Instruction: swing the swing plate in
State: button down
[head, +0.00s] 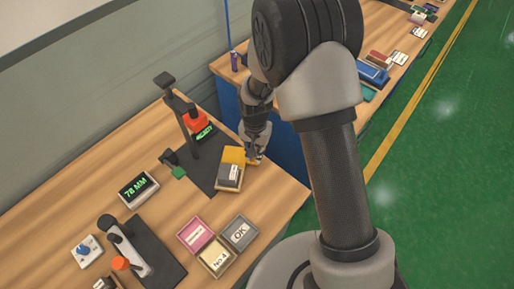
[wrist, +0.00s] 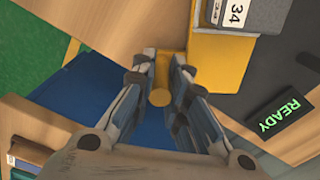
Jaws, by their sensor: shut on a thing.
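The swing plate (head: 234,154) is yellow and sits at the right end of a dark fixture base. It also shows in the wrist view (wrist: 217,60). A yellow peg-like handle (wrist: 160,88) sticks out from its edge. My gripper (wrist: 161,72) is shut on this handle, with one finger on each side. In the head view my gripper (head: 253,157) is at the plate's right side, partly hidden by its own links. A grey block (head: 229,175) with a white label lies at the plate; its label reads 34 in the wrist view (wrist: 236,13).
The fixture has a dark post with a red-orange part (head: 196,121) and a READY display (head: 204,132). A 78 MM display (head: 138,189) stands left. A pink bin (head: 184,237), a No.4 bin (head: 203,257) and an OK bin (head: 255,233) stand in front. A second bench is behind.

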jog(key=shift+s+a+m, duration=0.4)
jog(key=shift+s+m, duration=0.05)
jog(key=shift+m, duration=0.4)
jog(key=shift+s+a+m, duration=0.4)
jog(key=shift+s+m, duration=0.05)
jog(key=shift+m, duration=0.4)
jog(key=shift+s+a+m+p, duration=0.15)
jog(key=shift+s+a+m, duration=0.25)
jog(key=shift+m, duration=0.35)
jog(key=shift+s+a+m+p, duration=0.15)
jog(key=shift+a+m, duration=0.35)
jog(key=shift+m, duration=0.25)
jog(key=shift+a, duration=0.1)
